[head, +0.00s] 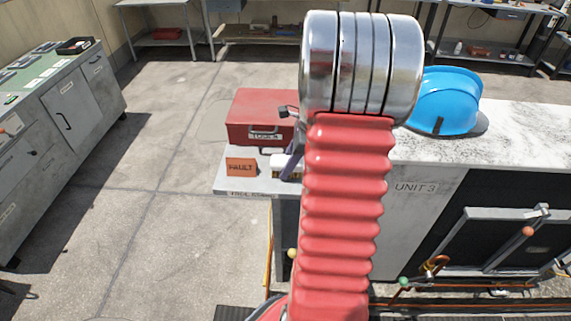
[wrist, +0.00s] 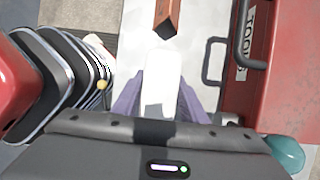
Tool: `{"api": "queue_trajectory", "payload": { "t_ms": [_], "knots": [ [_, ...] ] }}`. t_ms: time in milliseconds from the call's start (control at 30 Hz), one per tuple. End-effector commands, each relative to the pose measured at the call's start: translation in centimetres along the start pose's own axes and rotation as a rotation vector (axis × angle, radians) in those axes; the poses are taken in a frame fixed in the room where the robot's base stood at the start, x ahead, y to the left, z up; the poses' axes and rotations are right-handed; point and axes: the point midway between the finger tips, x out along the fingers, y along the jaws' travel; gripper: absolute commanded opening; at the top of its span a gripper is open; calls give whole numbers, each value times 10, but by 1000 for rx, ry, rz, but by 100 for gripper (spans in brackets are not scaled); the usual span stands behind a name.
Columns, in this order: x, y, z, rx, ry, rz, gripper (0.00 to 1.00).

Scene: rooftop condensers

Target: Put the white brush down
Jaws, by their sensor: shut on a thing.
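The white brush (wrist: 160,85) is between the purple fingers of my gripper (wrist: 158,100) in the wrist view, and the gripper is shut on it. In the head view, part of my gripper (head: 291,163) shows at the left of my red arm, with the white brush (head: 281,172) low over or at the grey tool shelf (head: 240,184). My arm hides much of the gripper. I cannot tell whether the brush touches the shelf.
A red toolbox (head: 258,116) stands behind the gripper; it also fills the right of the wrist view (wrist: 285,60). An orange FAULT sign (head: 241,166) stands on the shelf's left. A blue helmet (head: 446,100) sits on the unit top to the right.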

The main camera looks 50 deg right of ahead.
Motion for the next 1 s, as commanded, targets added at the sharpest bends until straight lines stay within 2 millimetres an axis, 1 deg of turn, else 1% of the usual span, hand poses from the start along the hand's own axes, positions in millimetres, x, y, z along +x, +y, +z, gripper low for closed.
{"api": "queue_trajectory", "payload": {
  "t_ms": [167,200,433,467,767,867,1000],
  "knots": [
    [4,0,-2,0,0,0,5],
    [4,0,-2,0,0,0,40],
    [4,0,-2,0,0,0,56],
    [4,0,-2,0,0,0,57],
    [2,0,-1,0,0,-1,57],
    [-4,0,2,0,0,-1,57],
    [-21,0,1,0,0,-3,57]
  ]
}}
